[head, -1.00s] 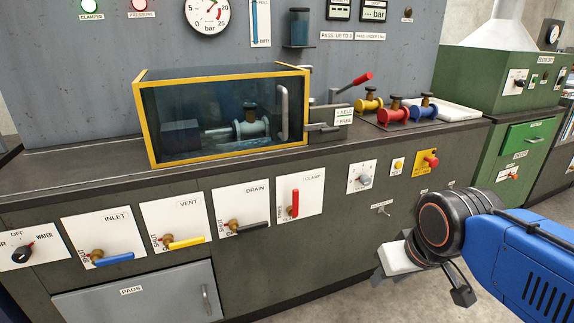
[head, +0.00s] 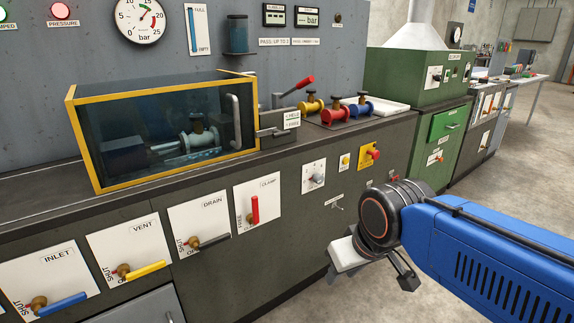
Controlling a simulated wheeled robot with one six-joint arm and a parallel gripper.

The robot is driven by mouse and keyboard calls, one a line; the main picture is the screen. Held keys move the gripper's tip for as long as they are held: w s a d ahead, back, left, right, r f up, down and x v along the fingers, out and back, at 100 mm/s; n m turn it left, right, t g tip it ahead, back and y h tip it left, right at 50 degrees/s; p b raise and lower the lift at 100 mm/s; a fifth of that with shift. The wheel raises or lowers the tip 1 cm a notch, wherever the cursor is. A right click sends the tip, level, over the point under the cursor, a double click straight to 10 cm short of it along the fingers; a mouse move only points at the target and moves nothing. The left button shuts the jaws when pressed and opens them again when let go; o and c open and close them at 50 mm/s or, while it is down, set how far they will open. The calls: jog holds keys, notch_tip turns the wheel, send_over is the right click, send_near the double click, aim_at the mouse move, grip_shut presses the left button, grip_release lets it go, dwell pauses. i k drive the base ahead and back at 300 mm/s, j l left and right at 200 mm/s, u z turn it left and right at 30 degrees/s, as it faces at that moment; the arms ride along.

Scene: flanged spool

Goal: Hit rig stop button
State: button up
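The rig stop button looks to be the red knob (head: 374,154) on a yellow plate (head: 369,157) at the right end of the rig's front panel; its label is too small to read. My gripper (head: 336,268) is at the lower middle of the head view, below and left of the button and apart from it. Its far side is hidden behind my wrist, and a pale block-like part shows at its end. I cannot make out its fingertips or whether it is open or shut.
A small yellow button (head: 345,161) and a grey rotary knob (head: 318,178) sit left of the red one. A red clamp lever (head: 255,209) is further left. A yellow-framed clear box (head: 160,130) stands on the bench. Open floor (head: 490,190) lies at the right.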

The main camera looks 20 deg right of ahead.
aim_at(375, 154)
jog(key=i+z, duration=0.25)
jog(key=i, duration=0.7)
